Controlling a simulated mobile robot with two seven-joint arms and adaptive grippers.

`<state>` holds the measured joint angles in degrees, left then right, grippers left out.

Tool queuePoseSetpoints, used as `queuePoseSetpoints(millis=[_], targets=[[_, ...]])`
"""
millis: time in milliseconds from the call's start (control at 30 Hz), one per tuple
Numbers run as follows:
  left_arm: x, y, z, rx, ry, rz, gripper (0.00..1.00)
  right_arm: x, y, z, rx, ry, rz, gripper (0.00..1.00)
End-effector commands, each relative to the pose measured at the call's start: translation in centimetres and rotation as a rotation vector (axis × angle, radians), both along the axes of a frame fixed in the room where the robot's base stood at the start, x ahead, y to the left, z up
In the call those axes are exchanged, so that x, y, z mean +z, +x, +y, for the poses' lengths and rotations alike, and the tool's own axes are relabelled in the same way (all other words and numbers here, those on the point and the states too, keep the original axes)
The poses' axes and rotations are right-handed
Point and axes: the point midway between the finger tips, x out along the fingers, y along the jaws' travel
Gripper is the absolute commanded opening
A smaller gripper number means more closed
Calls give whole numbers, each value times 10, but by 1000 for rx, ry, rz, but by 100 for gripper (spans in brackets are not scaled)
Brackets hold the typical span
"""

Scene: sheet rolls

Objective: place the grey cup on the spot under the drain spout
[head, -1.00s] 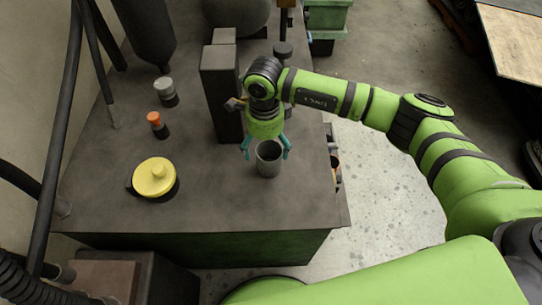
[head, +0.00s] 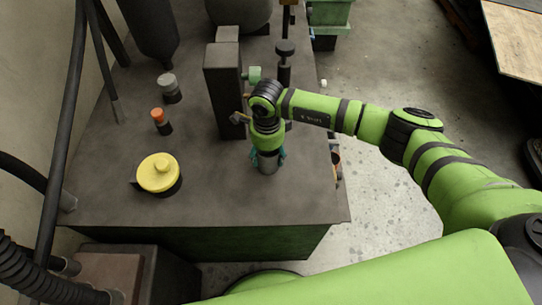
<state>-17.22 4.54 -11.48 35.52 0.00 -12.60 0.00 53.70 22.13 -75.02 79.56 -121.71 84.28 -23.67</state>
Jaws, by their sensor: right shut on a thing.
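The grey cup (head: 267,166) stands on the dark machine top, right of its middle. My right gripper (head: 267,157) comes down over it from above, with its teal fingers shut on the cup's sides; the wrist hides the cup's rim. A tall dark block (head: 223,88) stands behind and to the left. A small brass-coloured spout (head: 240,118) sticks out near the block's foot, partly hidden by my right wrist. The spot under it is not clearly visible. My left gripper is not in view.
A yellow lidded pot (head: 158,173), an orange-capped piece (head: 158,116) and a grey-capped piece (head: 168,84) stand to the left. A dark knobbed post (head: 285,62) stands behind my wrist. The front of the top is clear.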

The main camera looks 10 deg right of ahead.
Motion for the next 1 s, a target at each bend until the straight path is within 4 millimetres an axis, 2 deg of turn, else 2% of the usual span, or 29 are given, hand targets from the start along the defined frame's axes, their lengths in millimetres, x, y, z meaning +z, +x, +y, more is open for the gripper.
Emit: queuePoseSetpoints(millis=[333,467,567,1000], targets=[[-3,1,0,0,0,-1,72,5,0,0,0,0,0,21],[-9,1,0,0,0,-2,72,19,1,-1,1,-1,-3,21],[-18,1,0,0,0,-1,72,39,2,0,3,2,-6,21],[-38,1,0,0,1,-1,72,89,-59,-65,-1,-2,-3,21]])
